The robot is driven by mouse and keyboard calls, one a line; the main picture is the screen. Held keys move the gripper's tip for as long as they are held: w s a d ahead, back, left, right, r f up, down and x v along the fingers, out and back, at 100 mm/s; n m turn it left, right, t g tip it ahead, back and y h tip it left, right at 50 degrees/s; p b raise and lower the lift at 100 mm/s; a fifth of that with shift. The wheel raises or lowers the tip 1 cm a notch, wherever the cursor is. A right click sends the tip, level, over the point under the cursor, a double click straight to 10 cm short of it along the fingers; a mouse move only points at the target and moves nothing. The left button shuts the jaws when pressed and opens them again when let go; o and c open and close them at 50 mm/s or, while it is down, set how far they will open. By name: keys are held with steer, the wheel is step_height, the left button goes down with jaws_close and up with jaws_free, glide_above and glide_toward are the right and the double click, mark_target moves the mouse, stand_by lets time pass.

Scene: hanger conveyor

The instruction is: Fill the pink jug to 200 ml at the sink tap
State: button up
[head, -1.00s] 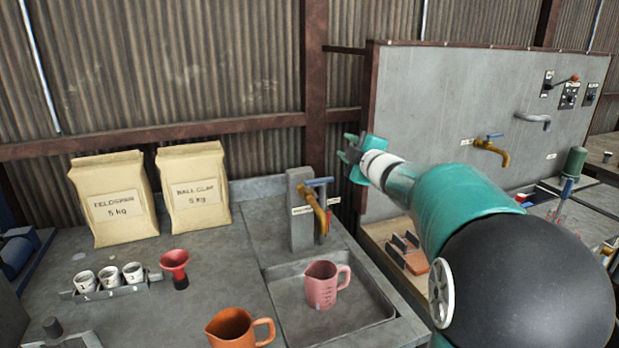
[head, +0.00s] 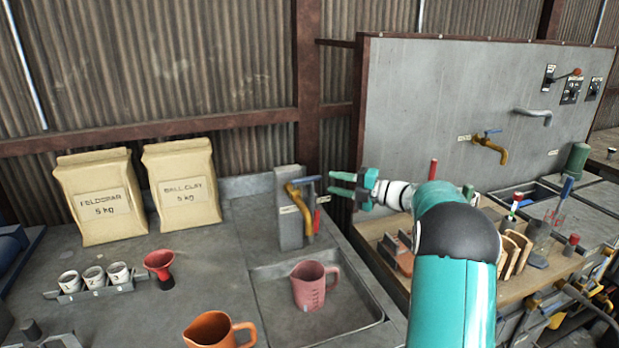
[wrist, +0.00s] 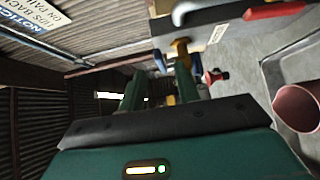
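The pink jug (head: 314,286) stands upright in the shallow sink (head: 356,312), below and a little in front of the brass tap (head: 302,208). The tap is on a grey post and has a blue lever (head: 306,181). My gripper (head: 334,184) is just right of the lever, its fingers apart and pointing left towards it. I cannot tell whether they touch it. In the wrist view the open fingers (wrist: 158,92) show with nothing held between them, and part of the jug (wrist: 297,106) is at the right edge. The jug's water level cannot be made out.
An orange jug (head: 220,330) stands left of the sink. A red funnel (head: 160,265), several white cups and two paper bags (head: 181,185) are further left. A second brass tap (head: 490,147) is on the grey panel at right, above a crowded wooden bench.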

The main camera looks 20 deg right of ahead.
mark_target(310, 177)
steer(key=x, duration=0.9)
steer(key=shift+a, duration=0.15)
jaws_close()
